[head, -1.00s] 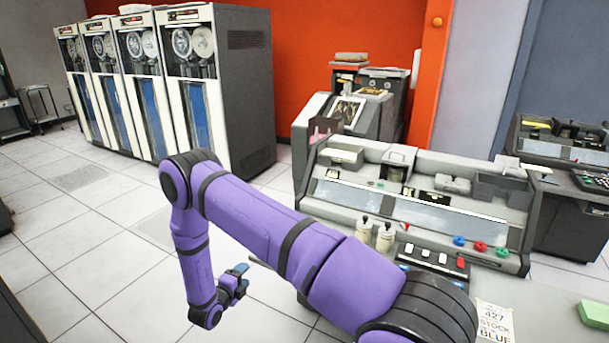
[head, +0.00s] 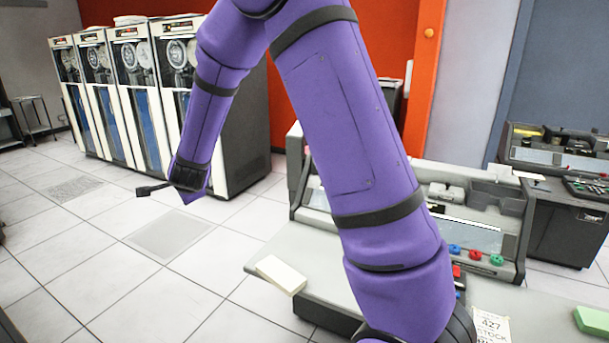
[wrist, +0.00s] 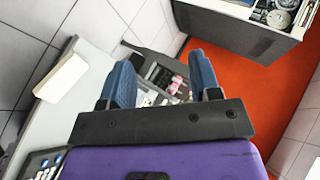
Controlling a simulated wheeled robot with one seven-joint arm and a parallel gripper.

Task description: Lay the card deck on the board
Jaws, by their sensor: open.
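A cream block that looks like the card deck (head: 281,274) lies near the left corner of the grey desk. It also shows in the wrist view (wrist: 62,77), at the left. My gripper (head: 146,190) is raised left of the desk in the head view, over the tiled floor and well apart from the block. In the wrist view its two blue fingers (wrist: 162,68) stand apart with nothing between them. I cannot make out which surface is the board; my arm covers much of the desk.
A printed card reading 427 STOCK (head: 491,324) and a green block (head: 592,320) lie on the desk at the right. A grey console with coloured knobs (head: 475,254) stands behind. Tape cabinets (head: 110,90) line the back left. The left floor is clear.

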